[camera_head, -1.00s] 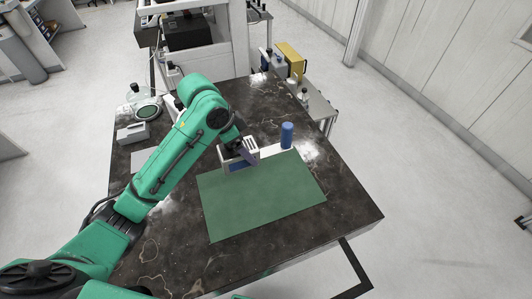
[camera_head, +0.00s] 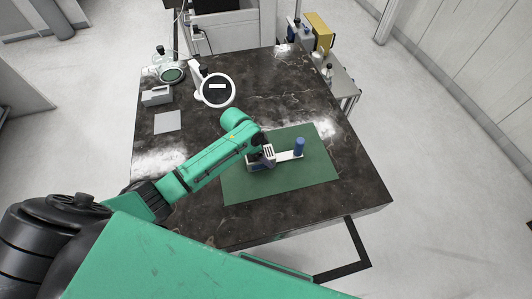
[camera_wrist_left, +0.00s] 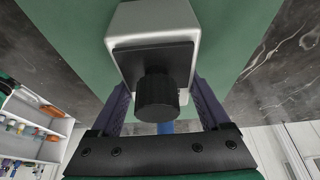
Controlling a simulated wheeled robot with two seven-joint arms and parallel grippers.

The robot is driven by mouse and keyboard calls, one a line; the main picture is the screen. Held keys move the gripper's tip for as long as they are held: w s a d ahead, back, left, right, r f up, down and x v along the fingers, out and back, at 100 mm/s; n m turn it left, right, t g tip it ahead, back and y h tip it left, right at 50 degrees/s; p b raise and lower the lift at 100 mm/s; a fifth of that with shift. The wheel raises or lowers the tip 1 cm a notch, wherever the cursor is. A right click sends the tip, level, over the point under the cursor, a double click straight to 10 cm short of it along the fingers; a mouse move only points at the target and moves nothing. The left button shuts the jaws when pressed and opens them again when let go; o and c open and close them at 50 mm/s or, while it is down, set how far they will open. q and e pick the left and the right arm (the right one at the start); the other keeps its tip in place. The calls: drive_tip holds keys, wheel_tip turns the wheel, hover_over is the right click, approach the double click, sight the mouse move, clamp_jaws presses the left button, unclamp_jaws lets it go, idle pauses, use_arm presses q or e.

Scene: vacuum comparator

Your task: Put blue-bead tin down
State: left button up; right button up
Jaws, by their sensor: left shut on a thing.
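My left gripper (camera_head: 263,158) is shut on a pale metal box (camera_wrist_left: 155,22) with a black plate and black knob. I take this box as the blue-bead tin; no beads show. In the head view the held box (camera_head: 258,165) is partly hidden by the gripper. A white bar reaches right from it to an upright blue cylinder (camera_head: 299,147). They are over the green mat (camera_head: 285,180); I cannot tell whether the box touches it. My right gripper is not in view.
The mat lies on a dark marbled table (camera_head: 270,90). A white-rimmed round dial (camera_head: 231,90), a small grey box (camera_head: 157,95) and a grey square (camera_head: 167,122) are at the back left. The table's back right is mostly clear.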

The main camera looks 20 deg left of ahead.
use_arm(q)
drive_tip(key=shift+w+f, duration=0.15)
drive_tip(key=o, duration=1.4)
drive_tip(key=shift+c, duration=0.2)
drive_tip(key=shift+r, duration=0.2)
